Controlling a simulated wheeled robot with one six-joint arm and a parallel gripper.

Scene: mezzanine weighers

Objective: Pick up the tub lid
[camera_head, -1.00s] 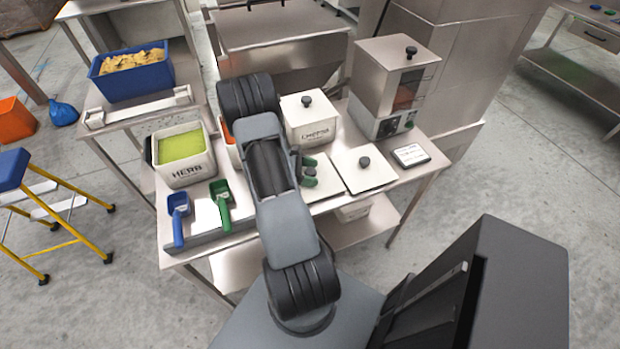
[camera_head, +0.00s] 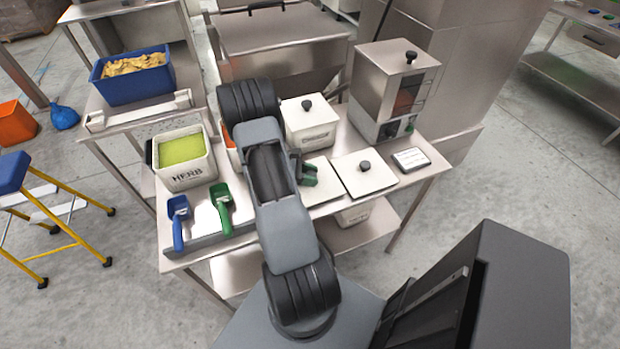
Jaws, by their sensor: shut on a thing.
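Two flat white lids lie on the steel table. The right lid (camera_head: 364,183) shows its dark knob and has no gripper on it. The left lid (camera_head: 324,196) is partly hidden behind my arm. My gripper (camera_head: 309,173) is over this left lid, small and partly covered by my arm. It is shut at the place where the lid's knob would be; the knob itself is hidden. I cannot tell whether the lid is clear of the table.
A herb tub (camera_head: 183,176), a blue scoop (camera_head: 178,224) and a green scoop (camera_head: 223,209) are left of my arm. A closed white tub (camera_head: 311,133) stands behind the gripper. A steel dispenser (camera_head: 385,82) and a small display (camera_head: 411,159) stand right.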

